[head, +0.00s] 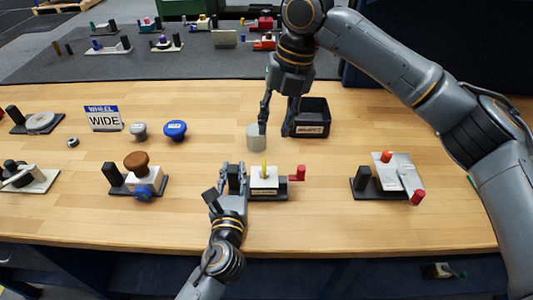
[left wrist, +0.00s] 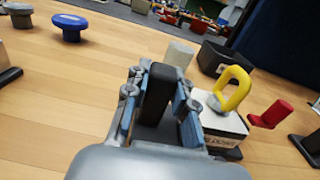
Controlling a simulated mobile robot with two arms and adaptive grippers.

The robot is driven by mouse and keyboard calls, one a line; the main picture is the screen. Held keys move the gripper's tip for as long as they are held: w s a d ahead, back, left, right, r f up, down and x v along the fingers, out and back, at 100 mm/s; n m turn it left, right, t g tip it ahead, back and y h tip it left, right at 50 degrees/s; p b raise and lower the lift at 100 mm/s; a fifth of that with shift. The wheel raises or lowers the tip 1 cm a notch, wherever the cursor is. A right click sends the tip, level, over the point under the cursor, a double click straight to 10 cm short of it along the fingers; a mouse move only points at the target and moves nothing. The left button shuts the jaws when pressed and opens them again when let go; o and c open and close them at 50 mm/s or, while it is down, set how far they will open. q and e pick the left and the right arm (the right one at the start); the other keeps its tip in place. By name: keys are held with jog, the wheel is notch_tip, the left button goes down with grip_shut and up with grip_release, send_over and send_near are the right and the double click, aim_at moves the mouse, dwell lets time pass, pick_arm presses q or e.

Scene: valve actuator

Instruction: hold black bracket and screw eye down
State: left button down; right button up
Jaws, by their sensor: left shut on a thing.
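The black bracket (left wrist: 157,92) stands upright between the fingers of my left gripper (head: 236,178), which is shut on it. In the head view the gripper's fingers mostly hide the bracket. The yellow screw eye (left wrist: 232,88) stands upright on a white block (left wrist: 218,122) just right of the bracket; in the head view it is a thin yellow upright (head: 264,168). A red handle (head: 297,174) sticks out of the block's right side. My right gripper (head: 277,125) points down behind the block, fingers apart, with nothing visible between them.
A pale cylinder (head: 256,137) stands beside my right gripper's left finger. A black bin (head: 312,120) is just right of that gripper. A brown-knobbed unit (head: 137,160) is at left, and a red-handled unit (head: 398,172) at right. The table front is clear.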

aim_at(264, 162)
jog(key=f, duration=0.3)
jog(key=a+f, duration=0.1)
jog(key=f, duration=0.2)
jog(key=a+f, duration=0.1)
jog(key=f, duration=0.2)
jog(key=shift+s+f, duration=0.1)
jog(key=shift+f, duration=0.05)
jog(key=shift+c, duration=0.4)
grip_shut()
